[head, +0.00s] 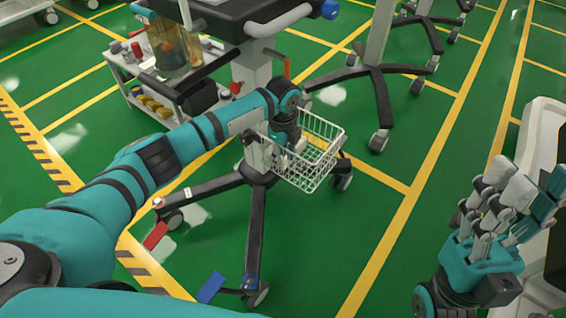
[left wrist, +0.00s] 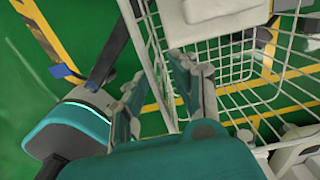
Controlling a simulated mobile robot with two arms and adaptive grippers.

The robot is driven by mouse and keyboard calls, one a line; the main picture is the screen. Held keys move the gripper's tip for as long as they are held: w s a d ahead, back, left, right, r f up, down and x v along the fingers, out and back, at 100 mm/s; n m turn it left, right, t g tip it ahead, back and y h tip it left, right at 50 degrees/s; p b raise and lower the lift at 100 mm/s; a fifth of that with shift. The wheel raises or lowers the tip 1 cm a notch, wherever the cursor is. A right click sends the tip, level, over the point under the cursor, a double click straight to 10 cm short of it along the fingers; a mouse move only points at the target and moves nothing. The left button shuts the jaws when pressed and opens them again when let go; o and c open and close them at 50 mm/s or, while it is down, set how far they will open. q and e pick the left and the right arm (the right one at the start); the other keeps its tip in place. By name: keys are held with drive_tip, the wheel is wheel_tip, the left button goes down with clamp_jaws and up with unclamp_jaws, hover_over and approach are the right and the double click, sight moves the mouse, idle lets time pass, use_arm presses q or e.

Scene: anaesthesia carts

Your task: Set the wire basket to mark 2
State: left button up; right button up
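The white wire basket (head: 322,160) sits above the black wheeled base of a stand in the head view, beside a light grey upright part (head: 257,152). My left gripper (head: 291,143) reaches down at the basket's near left part. In the left wrist view its two fingers (left wrist: 160,95) are spread, with the wire side of the basket (left wrist: 165,60) running between them. I cannot tell whether they touch the wire. No mark 2 can be made out.
The stand's black legs (head: 254,225) spread over the green floor, with red and blue pedals at their ends. A cart with jars and bottles (head: 160,85) stands behind left. Another wheeled base (head: 375,72) stands behind right. Floor right of the basket is clear.

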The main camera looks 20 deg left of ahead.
use_arm(q)
drive_tip(key=shift+f, duration=1.2)
clamp_jaws()
